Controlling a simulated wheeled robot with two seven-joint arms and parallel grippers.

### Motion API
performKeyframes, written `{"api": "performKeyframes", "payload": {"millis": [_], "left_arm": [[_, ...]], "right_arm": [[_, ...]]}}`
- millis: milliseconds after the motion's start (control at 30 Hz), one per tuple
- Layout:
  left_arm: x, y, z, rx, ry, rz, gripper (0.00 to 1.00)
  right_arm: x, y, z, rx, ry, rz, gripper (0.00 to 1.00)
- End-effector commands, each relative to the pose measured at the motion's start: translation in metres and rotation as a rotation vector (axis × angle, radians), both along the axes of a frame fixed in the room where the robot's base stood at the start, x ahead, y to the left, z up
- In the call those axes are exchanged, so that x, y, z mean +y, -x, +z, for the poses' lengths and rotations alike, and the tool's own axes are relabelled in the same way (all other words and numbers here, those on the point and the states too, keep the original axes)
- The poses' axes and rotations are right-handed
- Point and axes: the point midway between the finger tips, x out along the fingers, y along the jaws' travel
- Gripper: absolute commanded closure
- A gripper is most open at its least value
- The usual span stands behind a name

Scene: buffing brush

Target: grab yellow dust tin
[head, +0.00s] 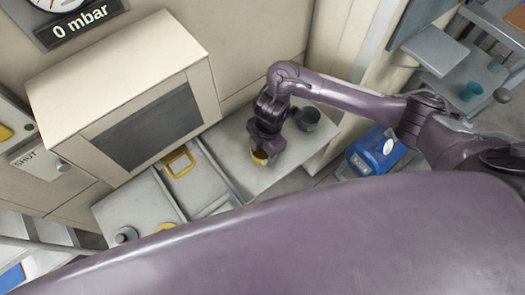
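The yellow dust tin (260,158) is small and mostly hidden by my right gripper (262,153). Only part of its yellow side shows, at the fingertips, over the grey worktop (235,133). My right gripper points down at the tin, with its fingers at or around it. Whether the fingers press on the tin cannot be made out, nor whether the tin rests on the worktop. My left gripper is not in view.
A dark grey cup (307,118) stands just right of my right gripper. A beige cabinet with a dark window (150,127) rises to the left. A yellow frame (179,162) lies in a recess left of the tin. A blue container (367,160) is at right.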

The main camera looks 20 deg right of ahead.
Motion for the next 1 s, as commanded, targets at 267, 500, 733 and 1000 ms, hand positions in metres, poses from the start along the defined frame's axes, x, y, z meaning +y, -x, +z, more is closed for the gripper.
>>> {"api": "performKeyframes", "payload": {"millis": [267, 500, 733, 1000], "left_arm": [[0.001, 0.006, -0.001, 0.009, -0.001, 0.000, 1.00], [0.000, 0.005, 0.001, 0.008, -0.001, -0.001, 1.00], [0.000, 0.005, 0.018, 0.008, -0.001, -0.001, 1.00], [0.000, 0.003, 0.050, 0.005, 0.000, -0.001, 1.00]], "right_arm": [[0.000, 0.000, 0.001, -0.001, 0.000, 0.000, 0.66], [0.001, -0.001, 0.010, -0.002, -0.003, 0.002, 0.66], [0.000, -0.003, 0.056, -0.010, -0.001, 0.004, 0.66], [-0.001, -0.003, 0.137, -0.009, 0.001, 0.003, 0.66]]}}
